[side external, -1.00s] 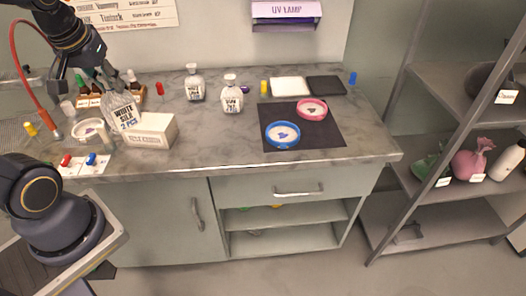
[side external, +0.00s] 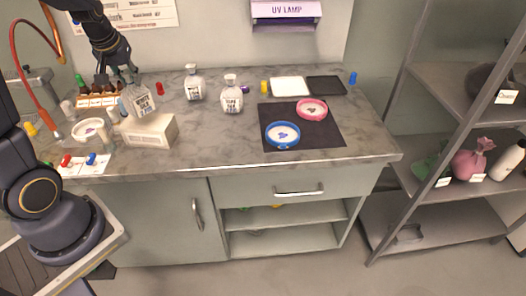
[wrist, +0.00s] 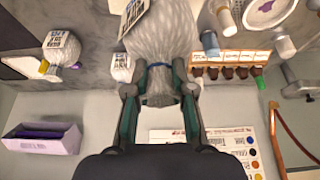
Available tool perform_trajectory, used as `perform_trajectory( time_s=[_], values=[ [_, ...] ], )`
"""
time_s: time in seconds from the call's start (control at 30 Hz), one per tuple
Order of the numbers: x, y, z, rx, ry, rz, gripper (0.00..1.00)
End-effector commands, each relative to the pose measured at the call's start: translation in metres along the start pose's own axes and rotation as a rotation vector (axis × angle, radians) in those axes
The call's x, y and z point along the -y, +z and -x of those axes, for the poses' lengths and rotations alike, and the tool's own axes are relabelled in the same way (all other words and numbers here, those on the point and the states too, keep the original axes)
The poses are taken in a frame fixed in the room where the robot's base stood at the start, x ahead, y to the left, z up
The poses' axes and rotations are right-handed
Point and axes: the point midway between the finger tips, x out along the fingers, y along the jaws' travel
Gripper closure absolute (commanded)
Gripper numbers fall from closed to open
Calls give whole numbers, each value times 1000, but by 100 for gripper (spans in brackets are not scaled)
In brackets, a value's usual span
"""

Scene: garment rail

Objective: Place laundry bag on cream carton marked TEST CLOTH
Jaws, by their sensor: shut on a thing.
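The white laundry bag (side external: 138,101) hangs from my gripper (side external: 127,76), its printed label facing the front. In the wrist view my gripper (wrist: 158,80) has its two fingers closed around the bag's tied neck, and the bag (wrist: 165,40) is pale with a blue tie. The cream carton (side external: 157,133) stands on the counter, its front print too small to read. The bag's lower end overlaps the carton's back left top edge in the side view; I cannot tell whether they touch.
Two similar white bags (side external: 194,84) (side external: 232,97) stand right of the carton. A white bowl (side external: 88,130) and small bottles are at left, with a rack of brown bottles (side external: 97,97) behind. A dark mat (side external: 320,133) holds blue and pink dishes. Bare marble lies between.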

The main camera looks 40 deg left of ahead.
Motion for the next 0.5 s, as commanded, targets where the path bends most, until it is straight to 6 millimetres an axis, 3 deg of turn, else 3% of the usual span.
perform_trajectory(
  time_s=[0.23, 0.5],
  values=[
    [-1, 8, -32, 3, -1, 1, 100],
    [-1, 9, -36, -2, 1, 1, 100]
  ],
)
